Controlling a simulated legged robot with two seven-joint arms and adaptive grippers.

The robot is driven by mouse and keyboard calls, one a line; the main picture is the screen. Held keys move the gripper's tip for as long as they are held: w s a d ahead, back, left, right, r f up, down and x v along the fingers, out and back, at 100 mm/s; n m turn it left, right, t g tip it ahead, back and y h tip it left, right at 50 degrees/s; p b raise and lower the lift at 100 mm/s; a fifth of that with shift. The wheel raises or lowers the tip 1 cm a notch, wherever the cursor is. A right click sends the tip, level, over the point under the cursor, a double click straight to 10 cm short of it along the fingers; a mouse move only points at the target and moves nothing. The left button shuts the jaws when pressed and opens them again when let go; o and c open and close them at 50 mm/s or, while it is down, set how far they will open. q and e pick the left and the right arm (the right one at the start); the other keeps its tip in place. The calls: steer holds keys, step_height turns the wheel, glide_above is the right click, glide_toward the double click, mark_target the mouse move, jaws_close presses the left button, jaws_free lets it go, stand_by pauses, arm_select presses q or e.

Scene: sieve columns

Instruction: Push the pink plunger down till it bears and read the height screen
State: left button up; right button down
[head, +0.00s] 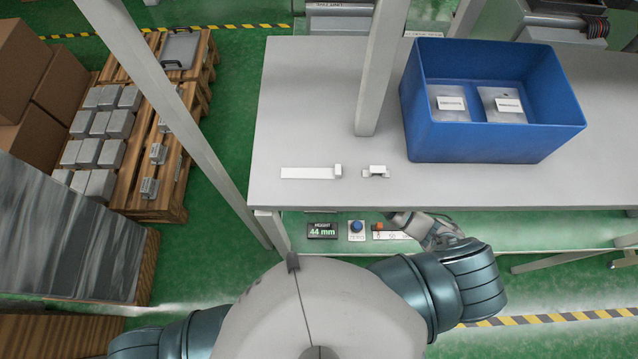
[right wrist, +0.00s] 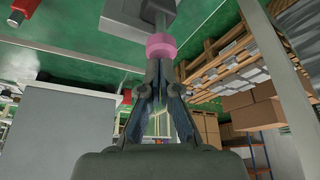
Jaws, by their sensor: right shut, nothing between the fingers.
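The pink plunger (right wrist: 161,46) shows in the right wrist view as a short pink ring or cap below a grey block with a narrow rod. My right gripper (right wrist: 159,72) is shut and empty, its tips right at the pink part; I cannot tell whether they touch. In the head view, my right gripper (head: 398,217) is partly hidden at the table's front edge, and the plunger cannot be made out. The height screen (head: 322,230) is dark and reads "HEIGHT 44 mm" in green. My left gripper is out of view.
A blue round button (head: 357,226) and an orange-red part (head: 379,226) sit right of the screen, below the table edge. The grey table (head: 310,120) holds a blue bin (head: 495,142), a white strip (head: 308,173) and a small white clip (head: 375,171). Grey posts rise nearby.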

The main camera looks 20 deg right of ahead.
steer(key=shift+a+f, duration=0.15)
steer(key=shift+f, duration=1.05)
stand_by(0.6)
steer(key=shift+r+p, duration=0.4)
steer(key=shift+r, duration=4.15)
